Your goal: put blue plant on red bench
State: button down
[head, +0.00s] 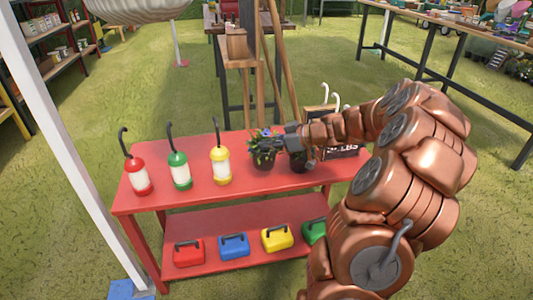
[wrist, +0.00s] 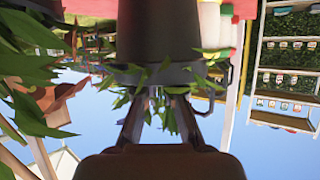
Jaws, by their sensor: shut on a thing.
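The blue plant (head: 264,142), a small dark pot with green leaves and blue flowers, is at the top of the red bench (head: 200,197), right of the yellow lantern. My gripper (head: 285,143) is shut on it from the right. In the wrist view the dark pot (wrist: 160,35) shows with leaves around its rim, between the fingers of my gripper (wrist: 158,100). I cannot tell whether the pot rests on the bench top or hangs just above it. Another dark pot (head: 299,163) stands partly hidden beneath my wrist.
Red (head: 138,176), green (head: 179,170) and yellow (head: 220,165) lanterns stand on the bench's left half. Several coloured boxes, including a blue one (head: 234,246), sit on its lower shelf. A white post (head: 75,150) rises at left. Bare bench top shows in front of the lanterns.

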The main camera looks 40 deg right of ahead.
aim_at(267, 151)
jog(key=shift+w+a+f+b, duration=0.1)
jog(key=shift+w+f+b, duration=0.15)
jog(key=shift+f, duration=0.65)
jog(key=shift+w+a+f+b, duration=0.15)
jog(key=shift+f+b, duration=0.1)
jog(key=shift+f, duration=0.6)
jog(key=shift+d+f, duration=0.15)
jog(key=shift+f, duration=0.05)
jog(key=c, duration=1.3)
grip_release()
jog(key=shift+r, duration=0.2)
jog(key=shift+s+d+r, duration=0.1)
jog(key=shift+s+r, duration=0.05)
jog(key=p+v, duration=0.1)
jog(key=v, duration=1)
jog(key=shift+s+d+p, duration=0.15)
jog(key=shift+s+p, duration=0.1)
jog(key=shift+p, duration=0.15)
